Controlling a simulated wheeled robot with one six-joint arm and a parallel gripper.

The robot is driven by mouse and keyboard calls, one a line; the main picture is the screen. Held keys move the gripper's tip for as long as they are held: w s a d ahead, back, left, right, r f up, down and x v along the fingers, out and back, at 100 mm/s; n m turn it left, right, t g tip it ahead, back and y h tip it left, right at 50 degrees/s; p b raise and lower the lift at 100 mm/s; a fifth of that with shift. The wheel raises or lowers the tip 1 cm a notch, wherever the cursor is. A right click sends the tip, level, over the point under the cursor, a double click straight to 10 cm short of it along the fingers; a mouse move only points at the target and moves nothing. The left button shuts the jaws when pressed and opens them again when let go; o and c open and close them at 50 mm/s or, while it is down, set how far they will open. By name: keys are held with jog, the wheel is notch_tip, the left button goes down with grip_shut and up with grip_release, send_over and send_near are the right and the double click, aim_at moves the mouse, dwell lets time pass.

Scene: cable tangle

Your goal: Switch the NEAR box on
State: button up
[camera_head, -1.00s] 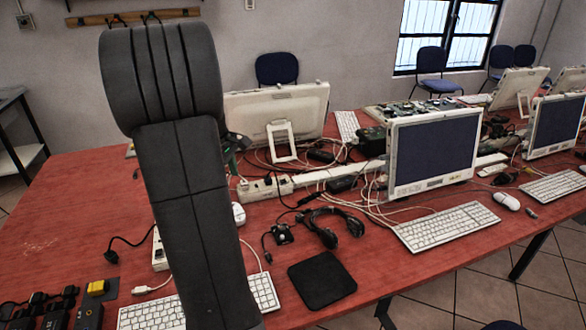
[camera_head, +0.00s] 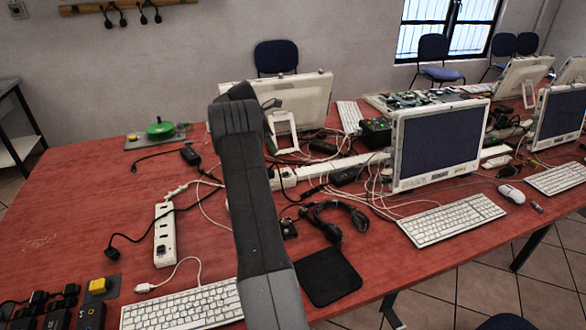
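A dark box (camera_head: 91,316) with a yellow block (camera_head: 98,285) beside it sits at the near left, cut by the frame's lower edge. I cannot tell its switch state. At the far left edge of the table a grey plate (camera_head: 140,142) carries a green dome (camera_head: 160,128) and a small yellow button (camera_head: 133,138).
Keyboards (camera_head: 185,308), a black pad (camera_head: 328,276), a headset (camera_head: 345,218) and a monitor (camera_head: 437,146) stand around my arm. Cables tangle along the long white power rail (camera_head: 330,171). Several black adapters (camera_head: 55,312) crowd the near left corner. The red table's left part is fairly clear.

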aim_at(287, 172)
jog(key=p+x, duration=0.1)
jog(key=x, duration=1.2)
jog(key=shift+f, duration=0.15)
